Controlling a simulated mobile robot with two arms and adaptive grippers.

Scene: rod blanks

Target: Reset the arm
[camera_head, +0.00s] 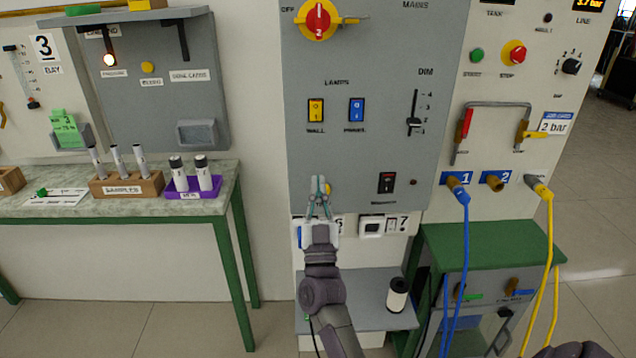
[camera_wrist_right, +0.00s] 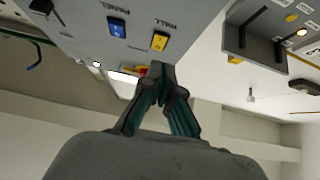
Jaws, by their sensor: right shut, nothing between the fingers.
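My right gripper (camera_head: 319,182) is raised in front of the lower part of the grey MAINS panel (camera_head: 375,150). Its fingers are together with nothing between them, and it points up; it also shows in the right wrist view (camera_wrist_right: 160,68). A small yellow part shows just behind the fingertips. I cannot tell whether the fingers touch the panel. The yellow WALL switch (camera_head: 316,110) and blue PANEL switch (camera_head: 356,110) sit above the gripper; both also show in the wrist view.
A bench (camera_head: 150,215) at left holds a wooden block with several rods and a purple tray (camera_head: 193,187). Blue (camera_head: 465,250) and yellow (camera_head: 550,240) hoses hang at right. A black-and-white cylinder (camera_head: 397,294) stands on a low shelf. Open floor lies at lower left.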

